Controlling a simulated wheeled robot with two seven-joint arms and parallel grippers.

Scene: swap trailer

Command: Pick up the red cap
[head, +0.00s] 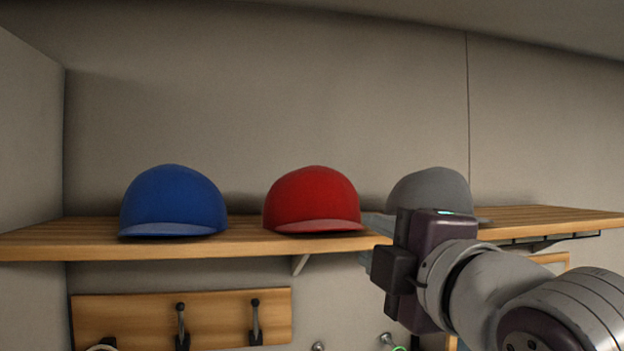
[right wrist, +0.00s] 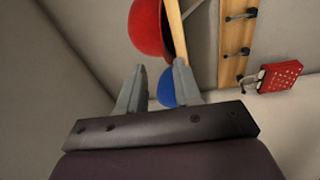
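The red cap (head: 312,198) sits on the wooden shelf (head: 255,240), between a blue cap and a grey cap, its brim towards me. My right gripper (head: 370,243) is at the shelf's front edge, right of the red cap and in front of the grey cap. In the right wrist view its two fingers (right wrist: 156,82) are spread with nothing between them. The red cap (right wrist: 150,28) shows there beyond the fingertips, apart from them and partly cut off by the top edge. My left gripper is not in view.
The blue cap (head: 173,202) stands left on the shelf. The grey cap (head: 432,190) is partly hidden by my right gripper. A board with hooks (head: 180,318) hangs below the shelf. In the right wrist view a red object (right wrist: 280,76) hangs near the hooks. The wall above is bare.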

